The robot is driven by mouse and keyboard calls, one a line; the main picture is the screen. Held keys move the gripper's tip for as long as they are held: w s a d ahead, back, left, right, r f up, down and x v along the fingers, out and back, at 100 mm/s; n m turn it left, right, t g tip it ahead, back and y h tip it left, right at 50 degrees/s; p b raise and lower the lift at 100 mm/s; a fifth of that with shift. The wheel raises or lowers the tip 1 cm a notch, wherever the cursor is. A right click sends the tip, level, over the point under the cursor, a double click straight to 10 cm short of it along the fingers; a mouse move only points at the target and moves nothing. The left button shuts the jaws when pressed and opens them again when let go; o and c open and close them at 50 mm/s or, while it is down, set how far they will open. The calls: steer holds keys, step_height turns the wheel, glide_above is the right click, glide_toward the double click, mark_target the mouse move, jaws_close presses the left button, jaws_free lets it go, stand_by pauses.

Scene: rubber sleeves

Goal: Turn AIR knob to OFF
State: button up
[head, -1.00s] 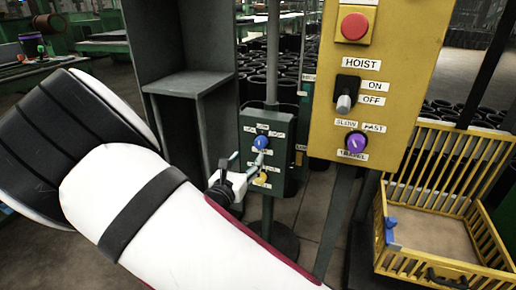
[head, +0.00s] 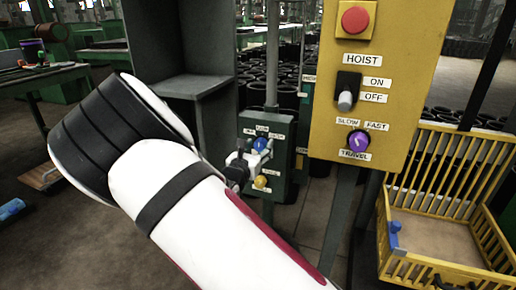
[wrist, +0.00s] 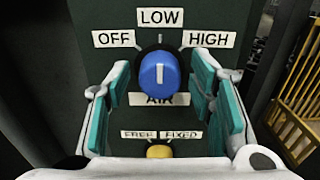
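The AIR knob is a round blue knob (wrist: 158,74) on a dark green panel (wrist: 80,60). In the wrist view its white line points straight up at the LOW label (wrist: 160,17). The OFF label (wrist: 113,38) is to its upper left and HIGH to its upper right. My gripper (wrist: 160,95) is open, with one teal-padded finger on each side of the knob. A gap shows between the knob and each pad. In the head view the blue knob (head: 260,144) shows beside my gripper (head: 250,155), on the small green box.
A yellow knob (wrist: 159,151) with FREE and FIXED labels sits below the blue one. A yellow HOIST panel (head: 325,110) with a red button, a switch and a purple TRAVEL knob stands at the right.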

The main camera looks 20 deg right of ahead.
steer(key=c, duration=0.8)
steer(key=shift+r+n+p, duration=0.1)
steer(key=shift+n+p, duration=0.2)
steer(key=shift+p, duration=0.45)
steer(key=n+p, duration=0.1)
steer(key=p, duration=0.2)
steer(key=shift+r+n, duration=0.1)
steer(key=shift+n, duration=0.3)
steer(key=n+p, duration=0.2)
steer(key=p, duration=0.2)
steer(key=n+p, duration=0.2)
steer(key=p, duration=0.1)
steer(key=shift+a, duration=0.15)
steer(key=shift+f+n+p, duration=0.25)
steer(key=shift+n+p, duration=0.95)
steer(key=shift+p, duration=0.05)
